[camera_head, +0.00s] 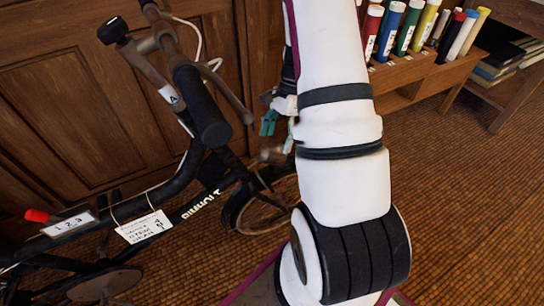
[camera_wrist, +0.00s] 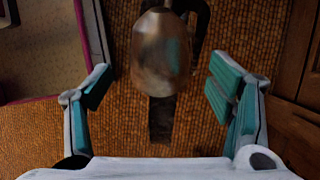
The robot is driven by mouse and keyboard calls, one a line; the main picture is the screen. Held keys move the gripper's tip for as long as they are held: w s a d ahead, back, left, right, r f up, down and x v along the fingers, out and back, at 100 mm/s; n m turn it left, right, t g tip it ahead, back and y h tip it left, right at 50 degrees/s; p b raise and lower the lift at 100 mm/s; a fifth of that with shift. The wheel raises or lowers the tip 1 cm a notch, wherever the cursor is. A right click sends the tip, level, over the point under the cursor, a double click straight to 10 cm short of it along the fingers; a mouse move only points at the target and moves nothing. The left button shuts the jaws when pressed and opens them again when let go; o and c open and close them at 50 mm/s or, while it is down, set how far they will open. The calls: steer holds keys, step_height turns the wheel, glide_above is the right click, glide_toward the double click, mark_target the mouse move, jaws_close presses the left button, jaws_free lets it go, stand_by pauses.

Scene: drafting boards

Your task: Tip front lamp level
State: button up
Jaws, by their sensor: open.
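The front lamp (camera_wrist: 162,52) is a rounded, dull metal shell at the upper middle of the wrist view. It lies between the lines of my two fingers, with a gap on each side. My gripper (camera_wrist: 160,88) is open, its teal pads apart and touching nothing. In the head view my gripper (camera_head: 279,128) hangs beside the front of a black bicycle (camera_head: 165,215), partly behind my white arm. A small brownish shape just below the fingers there may be the lamp; its tilt cannot be read.
The bicycle's handlebar (camera_head: 203,105) stands close left of my arm, with cables and paper tags. A wooden panelled wall (camera_head: 85,85) is behind it. A rack (camera_head: 425,80) of coloured tubes is at upper right. The tiled floor (camera_head: 480,190) at right is clear.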

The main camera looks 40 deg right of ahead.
mark_target(268, 147)
steer(key=shift+b+x, duration=0.85)
steer(key=shift+x, duration=1.9)
steer(key=shift+c, duration=0.6)
steer(key=c, duration=1.6)
steer(key=h+p, duration=0.1)
steer(key=p, duration=0.1)
steer(key=r+h+p, duration=0.1)
steer(key=p, duration=0.1)
steer(key=shift+a+r+g, duration=0.25)
steer(key=shift+a+g, duration=0.1)
steer(key=shift+g, duration=0.05)
steer(key=h+p, duration=0.1)
steer(key=p, duration=0.1)
steer(key=h+p, duration=0.1)
steer(key=p, duration=0.1)
steer(key=shift+a+r+g+h, duration=0.15)
steer(key=shift+r+g+h, duration=0.15)
steer(key=shift+h, duration=0.1)
steer(key=shift+w+a+r+m+h+p, duration=0.1)
steer(key=shift+m+h+p, duration=0.2)
steer(key=shift+h+p, duration=0.35)
steer(key=o, duration=1.7)
